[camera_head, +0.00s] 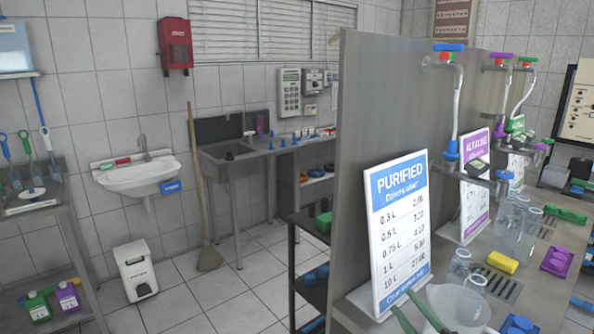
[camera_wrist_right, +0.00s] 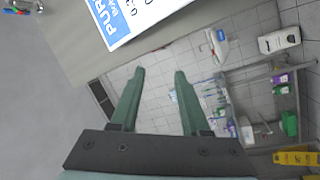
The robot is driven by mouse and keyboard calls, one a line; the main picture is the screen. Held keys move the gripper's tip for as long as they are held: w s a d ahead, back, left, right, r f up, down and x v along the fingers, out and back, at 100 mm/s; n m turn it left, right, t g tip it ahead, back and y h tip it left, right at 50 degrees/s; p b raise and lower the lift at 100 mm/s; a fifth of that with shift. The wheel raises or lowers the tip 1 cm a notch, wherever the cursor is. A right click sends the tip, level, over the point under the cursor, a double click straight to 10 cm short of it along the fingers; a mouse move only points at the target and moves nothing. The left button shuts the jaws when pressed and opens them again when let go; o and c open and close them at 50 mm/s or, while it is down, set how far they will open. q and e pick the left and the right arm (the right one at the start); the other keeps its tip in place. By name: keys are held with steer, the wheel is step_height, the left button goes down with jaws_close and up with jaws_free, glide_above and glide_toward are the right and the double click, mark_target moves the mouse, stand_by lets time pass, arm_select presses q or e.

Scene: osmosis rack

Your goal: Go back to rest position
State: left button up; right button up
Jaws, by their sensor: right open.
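My right gripper (camera_head: 403,300) shows at the bottom of the head view as two green fingers, in front of the white PURIFIED price sign (camera_head: 398,232). In the right wrist view the same gripper (camera_wrist_right: 159,72) has its fingers spread with nothing between them. The sign's corner also shows in the wrist view (camera_wrist_right: 122,22), above the fingers. My left gripper is in neither view.
A steel rack panel (camera_head: 375,110) with taps (camera_head: 452,110) stands right of centre. Its counter holds a clear bowl (camera_head: 458,308), glass jars, a yellow sponge (camera_head: 502,262) and a purple item (camera_head: 557,260). A sink (camera_head: 138,176), broom and white bin (camera_head: 135,270) stand left. Floor between is open.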

steer(key=s+a+f+m+g+h, duration=0.2)
steer(key=s+f+m+g, duration=0.1)
steer(key=s+f, duration=0.6)
steer(key=s+a+f+m+g+h, duration=0.1)
steer(key=s+a+f+m+g, duration=0.1)
steer(key=s+f+m, duration=0.4)
steer(key=s+a+f+m+g+h, duration=0.1)
steer(key=s+f+m+g, duration=0.3)
steer(key=s+f, duration=0.8)
steer(key=shift+s+a+m+h, duration=0.2)
steer(key=shift+a+m+h, duration=0.25)
steer(key=shift+h, duration=0.35)
